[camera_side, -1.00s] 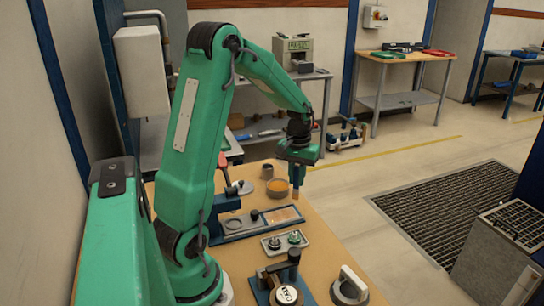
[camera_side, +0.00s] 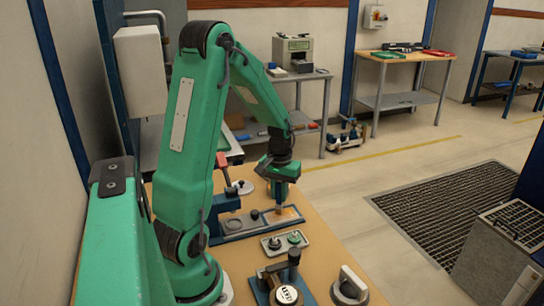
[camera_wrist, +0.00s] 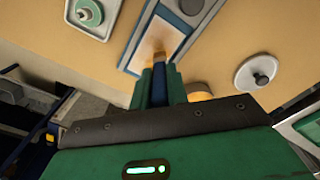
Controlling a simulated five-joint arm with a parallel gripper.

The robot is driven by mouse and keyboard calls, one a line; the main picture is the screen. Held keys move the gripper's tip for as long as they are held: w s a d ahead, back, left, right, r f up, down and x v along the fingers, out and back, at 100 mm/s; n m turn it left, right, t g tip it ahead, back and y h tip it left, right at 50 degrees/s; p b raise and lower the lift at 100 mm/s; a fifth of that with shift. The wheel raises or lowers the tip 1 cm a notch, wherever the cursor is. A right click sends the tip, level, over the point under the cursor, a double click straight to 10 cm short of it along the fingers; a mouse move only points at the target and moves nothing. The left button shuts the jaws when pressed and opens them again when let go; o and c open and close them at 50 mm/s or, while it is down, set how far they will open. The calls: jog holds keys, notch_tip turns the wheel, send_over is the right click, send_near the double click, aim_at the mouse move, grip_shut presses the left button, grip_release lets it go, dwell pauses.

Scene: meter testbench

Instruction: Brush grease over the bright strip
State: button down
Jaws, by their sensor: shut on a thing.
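My gripper (camera_side: 279,190) is shut on a brush with a dark blue handle (camera_wrist: 158,84), pointing down. The bristles show orange-tan at the tip. The bright strip (camera_side: 290,212) is a pale panel set in the right end of a long blue fixture (camera_side: 232,231). It also shows in the wrist view (camera_wrist: 164,36), just beyond the bristles. The brush tip is over the strip; I cannot tell for sure whether it touches. The orange grease pot (camera_wrist: 200,92) shows only in part behind my gripper in the wrist view.
A white disc with a dark knob (camera_wrist: 258,72) lies beyond the fixture.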

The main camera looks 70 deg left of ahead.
jog(key=shift+s, duration=2.4)
jog(key=shift+d, duration=0.35)
jog(key=shift+w+d, duration=0.15)
jog(key=shift+w, duration=5.1)
jog(key=shift+s+d, duration=0.1)
jog(key=shift+d, duration=0.35)
jog(key=shift+s, duration=4.9)
jog(key=shift+s+r, duration=0.15)
jog(key=shift+s, duration=0.1)
notch_tip(320, 180, up, 8)
jog(key=shift+w, duration=0.1)
